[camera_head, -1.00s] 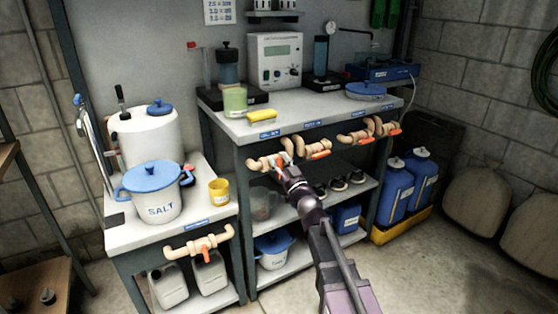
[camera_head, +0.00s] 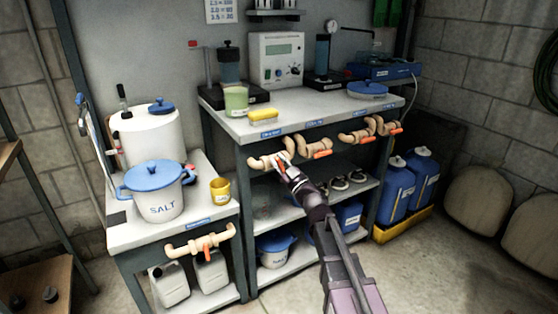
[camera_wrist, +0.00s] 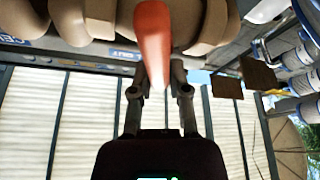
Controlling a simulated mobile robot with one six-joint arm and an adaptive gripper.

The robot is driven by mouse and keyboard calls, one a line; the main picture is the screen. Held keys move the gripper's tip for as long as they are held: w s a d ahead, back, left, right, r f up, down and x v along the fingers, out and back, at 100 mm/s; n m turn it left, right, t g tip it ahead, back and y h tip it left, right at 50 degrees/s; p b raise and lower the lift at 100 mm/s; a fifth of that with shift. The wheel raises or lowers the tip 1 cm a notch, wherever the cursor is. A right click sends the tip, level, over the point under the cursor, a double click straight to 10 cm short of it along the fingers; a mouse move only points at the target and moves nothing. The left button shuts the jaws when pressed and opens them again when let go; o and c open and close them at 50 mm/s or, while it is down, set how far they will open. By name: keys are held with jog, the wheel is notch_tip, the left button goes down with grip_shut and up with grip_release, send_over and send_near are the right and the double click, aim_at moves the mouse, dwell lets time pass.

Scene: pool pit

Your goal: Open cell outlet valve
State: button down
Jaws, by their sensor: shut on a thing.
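A beige pipe valve (camera_head: 265,161) with an orange handle is mounted under the front edge of the right bench, at the left end of a row of similar valves. My gripper (camera_head: 279,164) is at this valve and covers most of its handle. In the wrist view the orange handle (camera_wrist: 153,38) points down from the beige pipe body (camera_wrist: 205,25) between the two fingers of my gripper (camera_wrist: 160,80), which is shut on it. A blue label partly reading "OUT" shows behind the handle in the wrist view; the rest of it is hidden.
More orange-handled valves (camera_head: 317,147) sit close to the right along the bench edge. Another valve (camera_head: 203,244) is on the lower left bench (camera_head: 118,236). Shelves with tubs lie below my arm. Blue canisters (camera_head: 397,190) stand at right. The floor in front is clear.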

jog(key=shift+a, duration=0.1)
jog(key=c, duration=0.6)
grip_release()
jog(key=shift+s, duration=0.1)
